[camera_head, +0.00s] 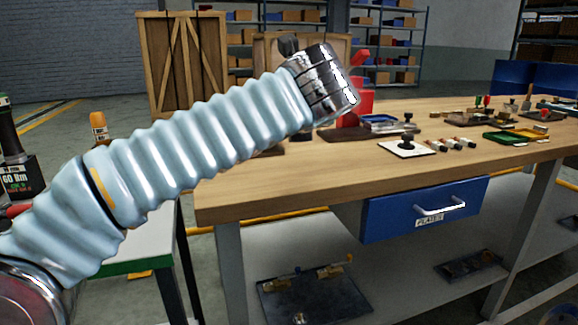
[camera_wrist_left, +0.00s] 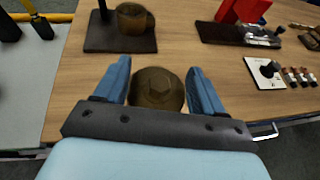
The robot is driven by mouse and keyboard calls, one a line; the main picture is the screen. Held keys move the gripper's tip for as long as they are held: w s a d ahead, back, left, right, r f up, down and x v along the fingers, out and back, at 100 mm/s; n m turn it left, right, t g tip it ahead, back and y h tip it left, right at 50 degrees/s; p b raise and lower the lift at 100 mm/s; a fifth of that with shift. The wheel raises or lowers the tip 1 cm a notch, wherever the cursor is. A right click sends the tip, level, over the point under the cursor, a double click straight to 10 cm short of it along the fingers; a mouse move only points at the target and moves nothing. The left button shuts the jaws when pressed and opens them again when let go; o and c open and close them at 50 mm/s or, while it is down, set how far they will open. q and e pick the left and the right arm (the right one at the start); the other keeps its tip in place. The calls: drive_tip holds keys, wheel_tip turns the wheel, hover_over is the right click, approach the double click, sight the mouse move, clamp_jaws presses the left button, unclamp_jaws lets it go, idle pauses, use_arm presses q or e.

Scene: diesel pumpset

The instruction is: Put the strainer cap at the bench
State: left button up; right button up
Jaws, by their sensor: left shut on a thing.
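The strainer cap (camera_wrist_left: 157,90) is a round brown piece with a hexagonal raised top. In the left wrist view it sits between the two blue fingers of my left gripper (camera_wrist_left: 158,72), which is shut on it. The wooden bench (camera_wrist_left: 78,78) lies beneath the cap; I cannot tell whether they touch. In the head view the bench (camera_head: 245,200) stands right of centre, and my sleeved left arm reaches over its left end. The gripper and cap are hidden behind my wrist there. My right gripper is in neither view.
A brown cup-shaped part (camera_wrist_left: 131,20) stands on a dark plate (camera_wrist_left: 100,43) beyond the cap. A red part (camera_wrist_left: 242,10) and a white plate with a black knob (camera_wrist_left: 265,73) are to the right. The bench's left edge is near, with a grey table (camera_wrist_left: 35,85) beside it.

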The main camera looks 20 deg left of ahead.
use_arm(q)
drive_tip(key=b, duration=0.1)
hover_over(298, 170)
drive_tip(key=s, duration=0.1)
wheel_tip(298, 170, down, 6)
drive_tip(key=shift+s+d+r, duration=0.1)
drive_tip(key=shift+s, duration=0.05)
drive_tip(key=f+b, duration=0.1)
drive_tip(key=f, duration=0.1)
drive_tip(key=w+f+b, duration=0.1)
drive_tip(key=f, duration=0.1)
drive_tip(key=shift+f, duration=0.2)
drive_tip(key=shift+r, duration=0.1)
drive_tip(key=shift+f, duration=0.2)
drive_tip(key=o, duration=1.3)
